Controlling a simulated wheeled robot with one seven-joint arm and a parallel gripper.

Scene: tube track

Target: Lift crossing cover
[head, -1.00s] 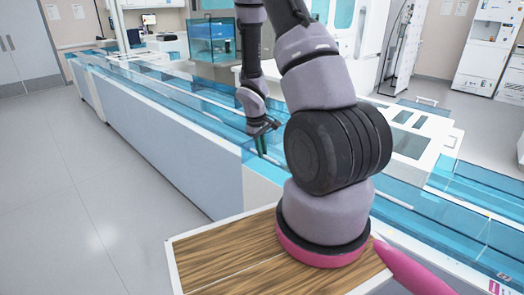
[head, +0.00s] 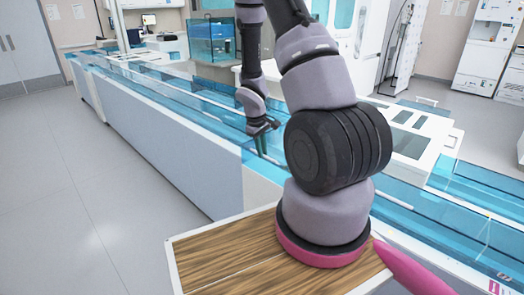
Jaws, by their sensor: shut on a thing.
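The tube track (head: 160,128) is a long white channel with clear blue side panels, running from the far left to the near right. My gripper (head: 261,148) is beyond my large arm joints, at the track's blue edge, pointing down with its fingers inside the channel line. It is shut on a clear blue piece, the crossing cover (head: 265,168), by the look of it. The piece's far end is hidden behind my arm. I cannot tell whether the cover is clear of the track or resting on it.
A white machine with dark panels (head: 408,143) stands right of my arm, beside the track. A blue glass tank (head: 212,40) stands at the back. Open grey floor (head: 70,200) lies to the left.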

